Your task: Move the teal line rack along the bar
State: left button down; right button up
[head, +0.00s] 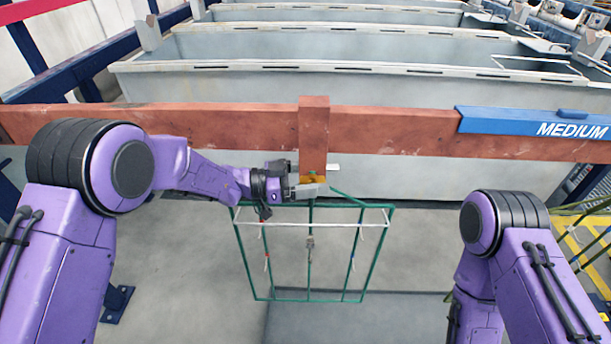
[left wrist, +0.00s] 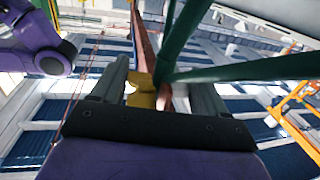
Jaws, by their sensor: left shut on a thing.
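The teal line rack (head: 309,272), a thin green wire frame with a pale crossbar, hangs below the reddish-brown bar (head: 230,130) near the middle of the head view. A brown upright hanger piece (head: 313,135) crosses the bar's front above it. My left gripper (head: 308,190) is at the rack's top, just below the hanger piece, and is shut on the rack there. In the left wrist view, the rack's green tubes (left wrist: 245,71) rise past the fingers, with a yellow piece between them. My right arm is at the right; its gripper is out of sight.
A blue sign reading MEDIUM (head: 530,122) sits on the bar at the right. Long grey tanks (head: 330,85) stand in rows behind the bar. Yellow floor markings (head: 590,245) and green rods are at the far right. The bar looks clear between hanger and sign.

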pick_arm(q)
jog(key=d, duration=0.7)
jog(key=shift+d+r, duration=0.25)
jog(key=shift+r, duration=0.1)
dwell(0.4)
jog(key=shift+w, duration=0.1)
